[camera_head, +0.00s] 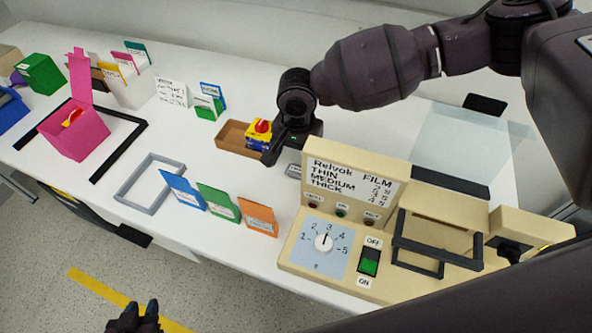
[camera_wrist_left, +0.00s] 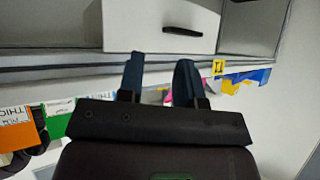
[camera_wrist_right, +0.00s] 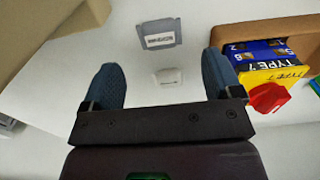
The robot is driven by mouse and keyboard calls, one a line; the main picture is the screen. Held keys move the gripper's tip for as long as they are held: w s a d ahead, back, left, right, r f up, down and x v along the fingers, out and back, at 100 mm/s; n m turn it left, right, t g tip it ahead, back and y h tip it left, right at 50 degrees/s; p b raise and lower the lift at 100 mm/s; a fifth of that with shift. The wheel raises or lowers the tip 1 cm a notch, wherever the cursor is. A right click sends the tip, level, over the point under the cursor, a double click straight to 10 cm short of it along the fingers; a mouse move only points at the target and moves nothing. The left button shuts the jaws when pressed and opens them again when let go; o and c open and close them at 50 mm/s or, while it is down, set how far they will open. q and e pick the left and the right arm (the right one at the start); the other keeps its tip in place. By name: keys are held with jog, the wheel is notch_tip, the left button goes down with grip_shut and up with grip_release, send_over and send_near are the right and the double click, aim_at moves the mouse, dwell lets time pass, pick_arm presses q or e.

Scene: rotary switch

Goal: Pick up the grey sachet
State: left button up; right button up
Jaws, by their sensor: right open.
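The grey sachet (camera_wrist_right: 158,33) with a white label lies on the white table, ahead of and between my right fingers in the right wrist view. In the head view a strip of it (camera_head: 295,170) shows beside the sealing machine's sign board. My right gripper (camera_head: 283,153) is open and empty above the table, close to the sachet and apart from it. Its two fingers show wide apart in the right wrist view (camera_wrist_right: 161,88). My left gripper (camera_head: 134,318) is low in front of the table, with parted, empty fingers (camera_wrist_left: 160,80).
The cream machine (camera_head: 335,190) with dial and switch stands right of the sachet. A brown tray (camera_head: 232,138) with a yellow-blue box and red knob is left of my right gripper. A grey frame (camera_head: 150,185) lies left.

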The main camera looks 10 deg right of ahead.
aim_at(297, 168)
notch_tip(297, 168, down, 4)
jog(key=shift+f+b, duration=0.1)
jog(key=shift+b, duration=0.5)
jog(key=shift+w+f, duration=0.1)
jog(key=shift+f, duration=0.4)
jog(key=shift+c, duration=1.2)
jog(key=c, duration=0.7)
jog(key=shift+c, duration=0.4)
